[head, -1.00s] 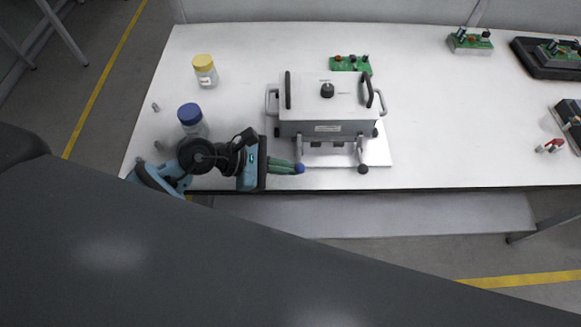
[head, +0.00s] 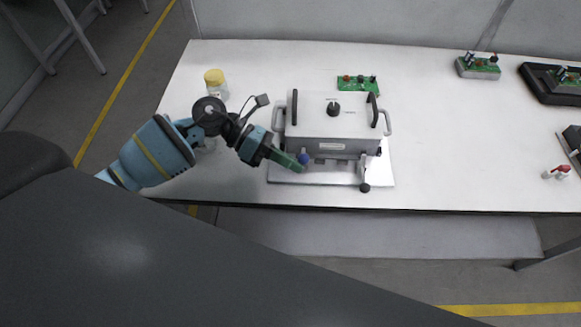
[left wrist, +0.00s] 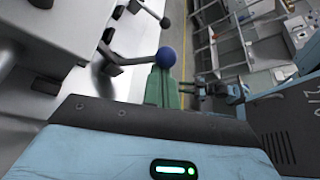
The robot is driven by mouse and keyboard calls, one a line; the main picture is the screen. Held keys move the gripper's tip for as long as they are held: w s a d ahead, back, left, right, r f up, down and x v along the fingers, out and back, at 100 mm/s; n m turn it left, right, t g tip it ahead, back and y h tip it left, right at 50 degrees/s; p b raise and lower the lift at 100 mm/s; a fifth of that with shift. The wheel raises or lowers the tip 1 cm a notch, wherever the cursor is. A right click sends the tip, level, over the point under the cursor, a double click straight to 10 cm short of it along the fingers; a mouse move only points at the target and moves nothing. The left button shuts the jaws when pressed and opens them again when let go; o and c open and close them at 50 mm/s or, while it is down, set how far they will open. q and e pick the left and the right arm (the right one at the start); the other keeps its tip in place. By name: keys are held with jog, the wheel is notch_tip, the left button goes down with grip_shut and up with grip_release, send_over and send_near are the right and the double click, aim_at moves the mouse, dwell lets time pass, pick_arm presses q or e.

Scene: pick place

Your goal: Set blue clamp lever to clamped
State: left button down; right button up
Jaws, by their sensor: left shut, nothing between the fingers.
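The blue clamp lever shows as a blue ball knob (head: 303,158) close to the lower front left of the grey test fixture (head: 325,125). In the left wrist view the blue knob (left wrist: 166,57) sits on a metal rod coming from the fixture at left. My left gripper (head: 292,162) has green fingers, shut and empty. Its tips are right at the knob in the left wrist view (left wrist: 164,74), apparently touching it. A second lever with a black knob (head: 364,187) sticks out toward the table's front edge at the fixture's right. My right gripper is not in view.
The fixture stands on a pale plate (head: 384,177) on the white table (head: 450,150). A yellow-lidded jar (head: 214,78) is behind my left arm. A green circuit board (head: 357,84) lies behind the fixture.

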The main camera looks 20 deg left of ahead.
pick_arm(q)
jog(key=shift+w+a+r+n+g+h+b, duration=0.2)
jog(key=shift+w+n+g+h+b, duration=0.4)
jog(key=shift+n, duration=0.4)
jog(key=shift+w+r, duration=0.1)
jog(key=shift+w, duration=0.15)
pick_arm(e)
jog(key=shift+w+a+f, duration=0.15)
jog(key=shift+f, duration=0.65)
pick_arm(q)
jog(key=shift+w+a+r, duration=0.1)
jog(key=shift+w, duration=0.05)
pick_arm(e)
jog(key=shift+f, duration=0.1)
pick_arm(q)
jog(key=shift+a, duration=0.1)
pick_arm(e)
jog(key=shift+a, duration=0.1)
